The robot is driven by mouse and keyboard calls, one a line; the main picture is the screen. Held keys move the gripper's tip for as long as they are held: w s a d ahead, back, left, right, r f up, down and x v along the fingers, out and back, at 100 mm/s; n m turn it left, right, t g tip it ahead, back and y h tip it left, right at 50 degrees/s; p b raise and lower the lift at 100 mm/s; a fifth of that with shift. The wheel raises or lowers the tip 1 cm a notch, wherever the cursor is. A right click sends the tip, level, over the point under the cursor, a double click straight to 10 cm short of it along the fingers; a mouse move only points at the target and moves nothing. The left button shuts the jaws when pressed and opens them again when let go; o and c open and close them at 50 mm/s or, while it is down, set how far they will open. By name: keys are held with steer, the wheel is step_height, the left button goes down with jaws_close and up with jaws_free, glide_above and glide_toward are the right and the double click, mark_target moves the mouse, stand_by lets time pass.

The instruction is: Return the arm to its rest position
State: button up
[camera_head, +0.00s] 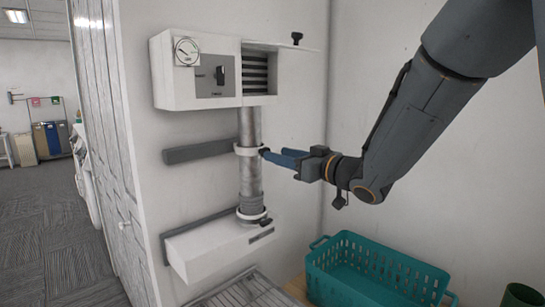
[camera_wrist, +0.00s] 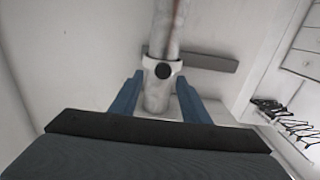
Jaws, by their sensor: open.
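My gripper (camera_head: 286,160) is at the end of my dark grey arm, which reaches in from the upper right. Its blue fingers point left toward a grey vertical pipe (camera_head: 250,178) on the wall. In the wrist view, my gripper (camera_wrist: 160,100) has its two blue fingers spread apart with nothing held between them. A white clamp collar (camera_wrist: 163,68) with a dark round knob (camera_wrist: 163,71) lies just ahead, between the fingers in that view. In the head view the fingertips are close to that knob; I cannot tell whether they touch it.
A white wall unit (camera_head: 200,72) with a gauge and a switch sits above the pipe, and a white box (camera_head: 215,245) below. A teal basket (camera_head: 375,270) stands under my arm, with a green container (camera_head: 522,295) to its right. Open carpet (camera_head: 55,245) lies at left.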

steer(key=shift+v, duration=0.9)
steer(key=s+d+f+m+g+h, duration=0.1)
steer(key=d+f+m+h, duration=0.2)
steer(key=d+f+h, duration=0.4)
steer(key=s+d+f+m+h, duration=0.2)
steer(key=d+f+m+h, duration=0.15)
steer(key=d+f, duration=0.5)
steer(key=s+d+f+m+g+h, duration=0.1)
steer(key=s+f+g, duration=0.4)
steer(key=s, duration=0.8)
steer(key=s+d+f+m+g+h, duration=0.2)
steer(key=s+d+f+g, duration=0.2)
steer(key=s+f, duration=0.3)
steer(key=s+g, duration=0.1)
steer(key=s, duration=0.4)
steer(key=shift+s+f, duration=0.2)
steer(key=shift+s, duration=0.2)
steer(key=shift+d, duration=0.15)
